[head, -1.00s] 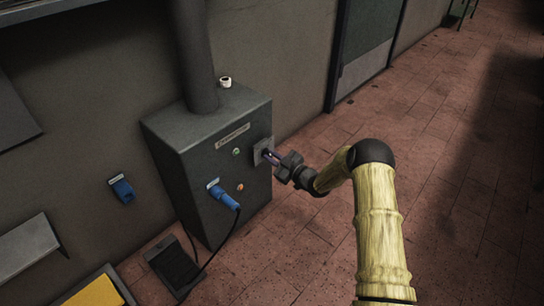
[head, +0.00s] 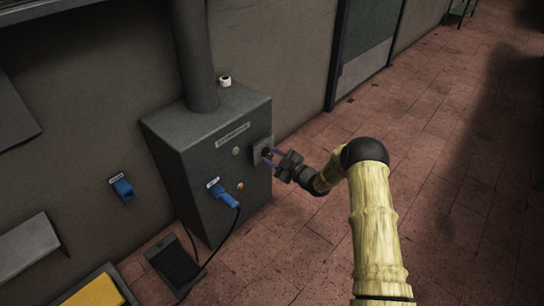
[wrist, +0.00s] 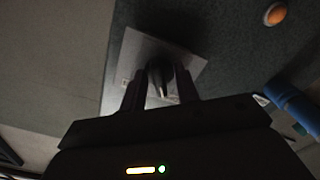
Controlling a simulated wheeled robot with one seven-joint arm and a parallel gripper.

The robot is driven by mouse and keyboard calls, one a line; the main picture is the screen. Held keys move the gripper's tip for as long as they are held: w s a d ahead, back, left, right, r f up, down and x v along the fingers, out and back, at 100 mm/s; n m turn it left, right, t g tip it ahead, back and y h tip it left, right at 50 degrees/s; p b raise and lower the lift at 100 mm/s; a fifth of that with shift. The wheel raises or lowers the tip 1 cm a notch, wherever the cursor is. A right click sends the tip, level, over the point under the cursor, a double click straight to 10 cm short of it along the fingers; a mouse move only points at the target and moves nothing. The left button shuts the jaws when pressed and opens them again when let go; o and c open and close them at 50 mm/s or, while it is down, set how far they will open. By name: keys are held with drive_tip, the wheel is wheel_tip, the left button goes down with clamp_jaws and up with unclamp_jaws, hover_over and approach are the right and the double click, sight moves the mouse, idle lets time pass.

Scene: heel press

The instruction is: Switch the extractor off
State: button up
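The extractor (head: 185,150) is a dark grey cabinet against the wall, with a label on its front and a thick pipe rising from its top. A pale square switch plate (wrist: 190,62) is on the cabinet, and in the head view it is at the right of the front (head: 259,146). A dark knob (wrist: 161,80) with a white mark sits on the plate. My gripper (wrist: 160,95) is at the plate, with its two fingers on either side of the knob. Light gaps show between fingers and knob, so it looks open. In the head view the fingers largely hide the knob.
A green lamp (head: 236,151) and an orange lamp (head: 240,186) are on the cabinet front. A blue plug (head: 226,197) with a black cable sits below them. A blue wall socket (head: 123,188) is at left. Red tiled floor at right is clear.

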drive_tip(key=shift+r, duration=0.15)
drive_tip(key=shift+s+d, duration=0.15)
drive_tip(key=shift+d, duration=0.05)
drive_tip(key=p+v, duration=0.7)
drive_tip(key=v, duration=0.9)
drive_tip(key=shift+s+d, duration=0.3)
